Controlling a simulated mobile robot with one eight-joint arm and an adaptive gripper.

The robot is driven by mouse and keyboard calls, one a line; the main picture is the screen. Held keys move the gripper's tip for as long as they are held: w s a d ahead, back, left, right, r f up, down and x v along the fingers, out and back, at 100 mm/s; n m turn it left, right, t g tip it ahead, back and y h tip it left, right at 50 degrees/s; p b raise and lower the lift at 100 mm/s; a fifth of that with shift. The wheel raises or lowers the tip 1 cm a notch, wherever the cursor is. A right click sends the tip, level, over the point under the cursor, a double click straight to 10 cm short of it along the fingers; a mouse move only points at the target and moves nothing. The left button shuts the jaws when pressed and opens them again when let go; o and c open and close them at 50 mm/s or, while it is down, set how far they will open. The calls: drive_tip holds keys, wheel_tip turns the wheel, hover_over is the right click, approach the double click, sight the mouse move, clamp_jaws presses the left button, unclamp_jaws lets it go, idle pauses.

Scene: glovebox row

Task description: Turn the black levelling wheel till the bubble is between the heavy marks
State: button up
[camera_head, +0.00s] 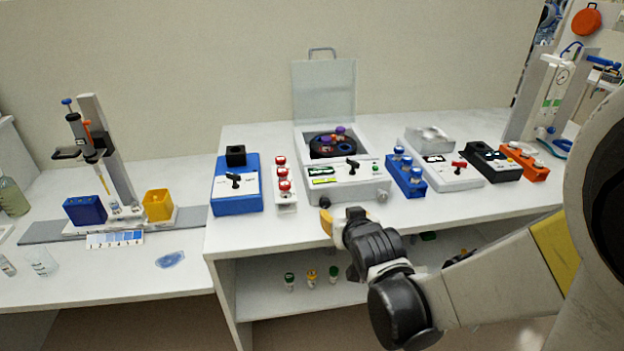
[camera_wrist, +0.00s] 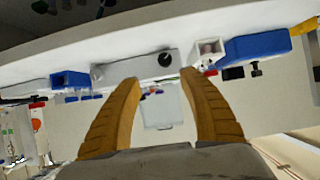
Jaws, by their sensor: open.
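The black levelling wheel (camera_head: 325,202) is on the front of the white open-lidded device (camera_head: 355,190), at its lower left. It also shows in the wrist view (camera_wrist: 165,59), on the pale front face just beyond the fingertips. A yellow-green strip (camera_head: 324,181), which looks like the bubble level, lies on the front panel above the wheel; its bubble and marks are too small to tell. My gripper (camera_head: 341,217) is open in front of the device, close to the wheel. Its two orange fingers (camera_wrist: 160,77) are spread and empty, apart from the wheel.
A grey knob (camera_head: 382,196) is at the device's lower right. A red-capped vial rack (camera_head: 285,189) and blue box (camera_head: 237,190) stand left; a blue rack (camera_head: 405,178) stands right. Several small vials sit on the shelf below. The left bench (camera_head: 120,285) has clear room at its front.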

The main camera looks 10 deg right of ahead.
sight(326, 203)
drive_tip(key=shift+w+a+f+t, duration=0.3)
drive_tip(key=shift+w+f, duration=0.2)
drive_tip(key=shift+w, duration=0.1)
drive_tip(key=shift+w+a+f+t, duration=0.15)
drive_tip(key=shift+w+f+t, duration=0.15)
drive_tip(key=shift+w+f, duration=0.25)
drive_tip(key=b+x, duration=0.3)
drive_tip(key=x, duration=0.7)
drive_tip(key=shift+w+a, duration=0.1)
drive_tip(key=shift+w, duration=0.1)
drive_tip(key=shift+c, duration=0.6)
clamp_jaws()
